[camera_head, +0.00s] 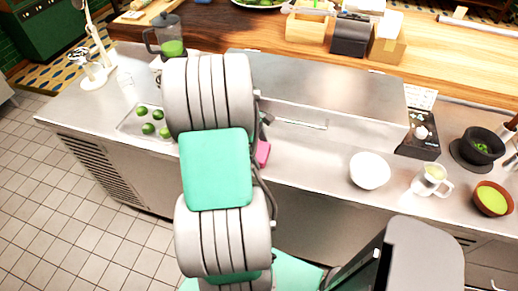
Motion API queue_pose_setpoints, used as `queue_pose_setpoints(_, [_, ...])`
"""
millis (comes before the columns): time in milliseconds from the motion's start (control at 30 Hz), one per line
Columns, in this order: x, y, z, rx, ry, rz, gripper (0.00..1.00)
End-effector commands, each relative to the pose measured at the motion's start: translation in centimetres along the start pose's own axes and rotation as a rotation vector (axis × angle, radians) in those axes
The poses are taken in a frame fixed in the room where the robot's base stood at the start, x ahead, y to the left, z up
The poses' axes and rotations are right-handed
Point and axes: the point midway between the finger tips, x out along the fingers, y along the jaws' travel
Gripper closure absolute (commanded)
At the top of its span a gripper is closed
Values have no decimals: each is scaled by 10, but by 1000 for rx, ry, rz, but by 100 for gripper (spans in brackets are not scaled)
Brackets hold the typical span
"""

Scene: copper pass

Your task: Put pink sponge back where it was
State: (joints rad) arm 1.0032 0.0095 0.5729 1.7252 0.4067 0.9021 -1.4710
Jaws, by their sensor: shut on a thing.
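A pink sponge (263,153) shows as a small patch at the right edge of my arm, by the front part of the steel counter (310,160). The rest of it is hidden behind the arm. My gripper is mostly hidden behind my ribbed grey and teal arm. Only a small dark part near the arm's right edge may belong to it. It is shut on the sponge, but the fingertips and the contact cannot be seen.
A white bowl (369,170), a mug (429,180) and a bowl of green liquid (492,198) stand on the right. A tray (128,128) with several limes and a jug (171,38) are on the left. A raised steel shelf (340,88) runs behind. The counter between sponge and white bowl is clear.

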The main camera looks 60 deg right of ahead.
Motion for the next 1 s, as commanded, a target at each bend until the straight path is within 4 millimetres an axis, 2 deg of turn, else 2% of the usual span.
queue_pose_setpoints(233, [4,0,-1,-1,-1,-1,50])
queue_pose_setpoints(267, [3,0,-1,0,-1,-1,15])
queue_pose_setpoints(433, [3,0,-1,-1,-1,-1,1])
queue_pose_setpoints(767, [-3,0,0,-1,0,1,0])
queue_pose_setpoints(867, [-19,1,-1,-2,0,4,0])
queue_pose_setpoints(1000, [-55,1,-1,-1,1,5,0])
